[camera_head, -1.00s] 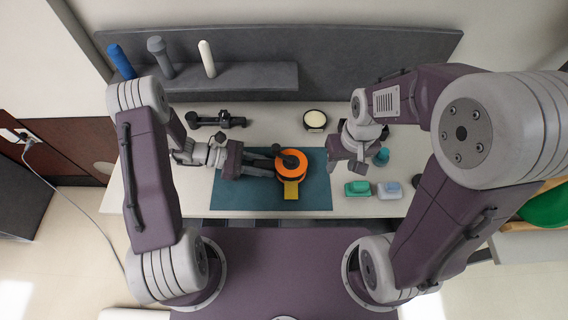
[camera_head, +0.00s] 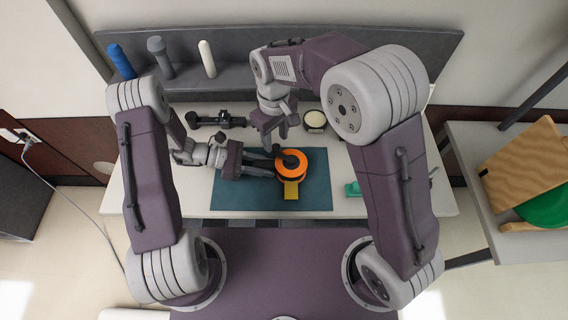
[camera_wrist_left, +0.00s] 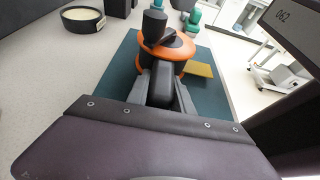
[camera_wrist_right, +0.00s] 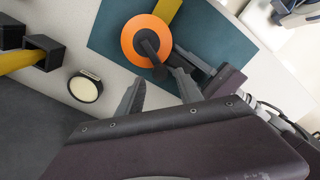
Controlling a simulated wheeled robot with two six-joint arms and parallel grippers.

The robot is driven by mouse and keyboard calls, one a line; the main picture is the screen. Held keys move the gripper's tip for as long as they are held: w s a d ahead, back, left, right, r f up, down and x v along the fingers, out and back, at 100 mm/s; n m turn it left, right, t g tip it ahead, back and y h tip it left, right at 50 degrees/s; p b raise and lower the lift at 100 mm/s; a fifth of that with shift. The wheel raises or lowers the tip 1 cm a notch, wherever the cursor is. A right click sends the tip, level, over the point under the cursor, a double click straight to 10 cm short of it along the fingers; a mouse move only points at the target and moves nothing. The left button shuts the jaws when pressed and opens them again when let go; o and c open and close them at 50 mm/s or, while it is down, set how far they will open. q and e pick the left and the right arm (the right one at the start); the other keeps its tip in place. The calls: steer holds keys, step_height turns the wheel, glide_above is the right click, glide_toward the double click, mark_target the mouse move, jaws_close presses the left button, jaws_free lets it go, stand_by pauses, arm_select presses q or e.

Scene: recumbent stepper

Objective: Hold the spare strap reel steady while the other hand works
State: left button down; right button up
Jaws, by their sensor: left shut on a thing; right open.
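The strap reel (camera_head: 303,163) is an orange disc with a dark hub and arm and a yellow strap tail (camera_head: 291,190). It sits on the teal mat (camera_head: 235,195). My left gripper (camera_head: 272,167) comes in from the left, shut on the reel's dark part; in the left wrist view its fingers (camera_wrist_left: 162,82) flank a black block in front of the orange disc (camera_wrist_left: 180,48). My right gripper (camera_head: 276,142) is open and empty, pointing down near the mat's back edge. In the right wrist view its fingers (camera_wrist_right: 160,90) are apart, with the reel (camera_wrist_right: 132,40) beyond them.
A round dark dish with a cream top (camera_head: 314,119) and a black device (camera_head: 222,120) stand behind the mat. A green block (camera_head: 352,188) shows beside my right arm. The back shelf (camera_head: 240,77) holds blue, grey and white pegs. The mat's front left is clear.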

mark_target(276, 146)
step_height(276, 146, down, 6)
steer(key=shift+r, duration=0.15)
